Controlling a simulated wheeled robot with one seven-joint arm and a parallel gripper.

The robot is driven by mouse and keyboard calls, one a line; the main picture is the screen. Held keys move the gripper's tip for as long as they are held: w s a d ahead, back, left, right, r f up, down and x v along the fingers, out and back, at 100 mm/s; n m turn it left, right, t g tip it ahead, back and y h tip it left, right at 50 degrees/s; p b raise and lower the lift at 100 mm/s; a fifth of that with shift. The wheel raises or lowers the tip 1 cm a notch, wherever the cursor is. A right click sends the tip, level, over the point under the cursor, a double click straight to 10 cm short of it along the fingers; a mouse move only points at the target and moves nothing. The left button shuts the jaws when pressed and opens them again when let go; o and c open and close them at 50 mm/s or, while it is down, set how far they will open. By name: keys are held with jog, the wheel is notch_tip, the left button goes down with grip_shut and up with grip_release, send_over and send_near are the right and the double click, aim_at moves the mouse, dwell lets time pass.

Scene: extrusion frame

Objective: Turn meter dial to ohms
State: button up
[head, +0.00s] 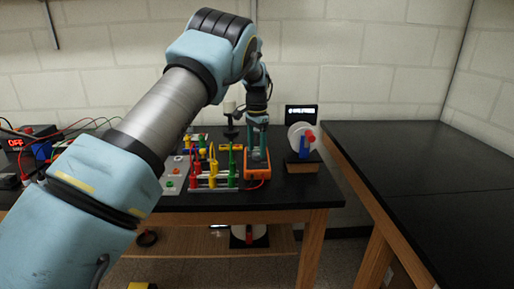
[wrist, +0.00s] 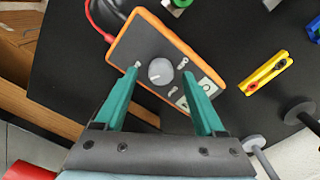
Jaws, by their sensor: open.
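The meter (wrist: 122,50) is an orange-edged box with a dark face, on the black bench; it also shows in the head view (head: 257,178) below my gripper. Its round grey dial (wrist: 160,71) sits mid-face, with a pale mark toward its lower left. Small white markings surround the dial, too blurred to read. A pale display panel (wrist: 207,86) lies at the right end of the face. My gripper (wrist: 159,73) is open, with its teal fingers on either side of the dial and a gap on each side. I cannot tell how far the tips are above the face.
A red cable (wrist: 92,22) leaves the meter's upper left. A yellow block with sockets (wrist: 266,72) lies right of it. In the head view, a rack of coloured leads (head: 213,170) stands left of the meter and a white disc device (head: 301,140) right. The right bench (head: 430,170) is clear.

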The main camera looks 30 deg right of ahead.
jog(key=shift+a+f, duration=0.1)
jog(key=shift+f, duration=0.65)
jog(key=shift+c, duration=0.3)
grip_shut()
